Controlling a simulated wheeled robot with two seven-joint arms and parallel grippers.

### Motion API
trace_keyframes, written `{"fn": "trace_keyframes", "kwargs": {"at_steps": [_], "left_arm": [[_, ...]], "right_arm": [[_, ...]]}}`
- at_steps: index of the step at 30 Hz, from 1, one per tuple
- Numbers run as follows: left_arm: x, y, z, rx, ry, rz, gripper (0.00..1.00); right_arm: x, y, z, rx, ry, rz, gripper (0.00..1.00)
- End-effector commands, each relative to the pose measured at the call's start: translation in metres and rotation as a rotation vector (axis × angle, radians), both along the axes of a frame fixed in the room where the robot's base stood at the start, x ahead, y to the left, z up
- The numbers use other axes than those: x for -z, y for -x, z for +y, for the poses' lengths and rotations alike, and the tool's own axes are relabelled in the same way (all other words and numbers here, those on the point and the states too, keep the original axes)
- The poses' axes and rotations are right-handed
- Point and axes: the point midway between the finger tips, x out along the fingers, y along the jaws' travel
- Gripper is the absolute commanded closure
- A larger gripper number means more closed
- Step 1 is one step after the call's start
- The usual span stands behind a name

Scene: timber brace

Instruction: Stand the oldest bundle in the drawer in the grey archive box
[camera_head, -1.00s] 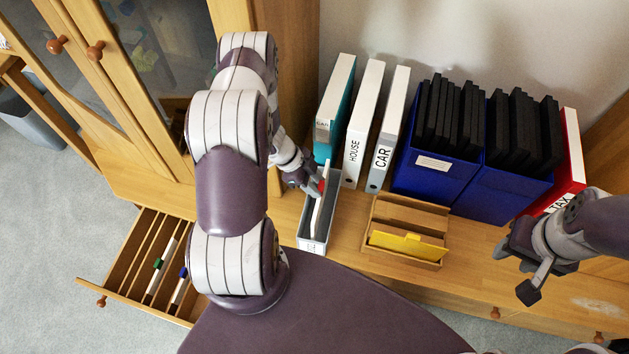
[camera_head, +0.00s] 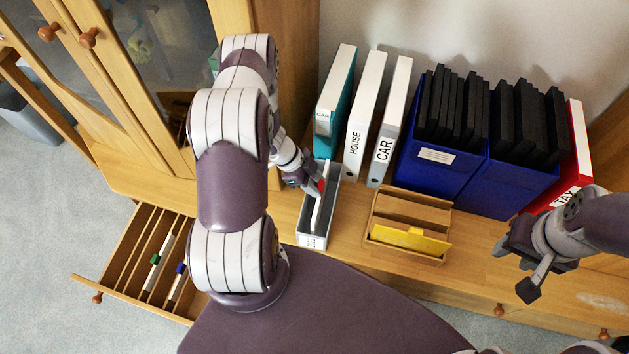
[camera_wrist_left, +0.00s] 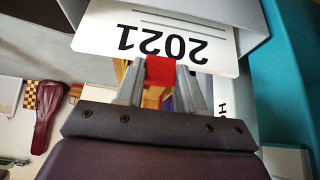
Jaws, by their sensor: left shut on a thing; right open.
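My left gripper (camera_head: 319,189) is shut on the red band of a white bundle (camera_head: 318,214). In the left wrist view the bundle (camera_wrist_left: 165,43) reads 2021, upside down, and the red band sits between the fingers (camera_wrist_left: 160,85). The bundle is upright, its lower part inside the grey archive box (camera_head: 314,241); whether it touches the bottom is hidden. The open drawer (camera_head: 120,262) at lower left holds a bundle with a green band (camera_head: 154,260) and one with a blue band (camera_head: 180,270), their dates unreadable. My right gripper (camera_head: 513,270) is open and empty above the cabinet top.
Teal (camera_head: 335,100), HOUSE (camera_head: 364,115) and CAR (camera_head: 390,120) binders stand behind the box. A wooden holder with a yellow card (camera_head: 410,241) is to its right. Blue boxes (camera_head: 437,170) of black folders and a red TAX binder (camera_head: 578,150) stand further right.

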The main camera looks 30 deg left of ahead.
Motion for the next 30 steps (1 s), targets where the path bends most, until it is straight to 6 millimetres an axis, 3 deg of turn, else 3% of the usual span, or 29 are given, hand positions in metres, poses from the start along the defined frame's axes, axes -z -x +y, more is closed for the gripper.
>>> {"fn": "trace_keyframes", "kwargs": {"at_steps": [9,10,12,18,21,30], "left_arm": [[0.001,-0.0002,0.0,0.0,0.0,0.0,1.0],[0.001,-0.0002,0.0,0.0,0.0,0.0,0.53],[0.001,-0.0002,0.0,0.0,0.0,0.0,0.33],[0.0012,-0.0001,0.0,0.0,0.0,0.0,0.33],[0.0014,0.0001,-0.0001,0.0,0.0,0.0,0.07],[-0.0001,0.0,0.0,0.0,0.0,0.0,0.07]], "right_arm": [[0.0007,0.0,0.0,0.0,0.0,0.0,0.57],[0.0007,0.0,0.0,0.0,0.0,0.0,0.57],[0.0007,0.0,0.0,0.0,0.0,0.0,0.57],[0.0007,0.0,0.0,0.0,0.0,0.0,0.57],[0.0008,0.0,0.0,0.0,0.0,0.0,0.57],[-0.0006,0.0,0.0,0.0,0.0,0.0,0.57]]}}
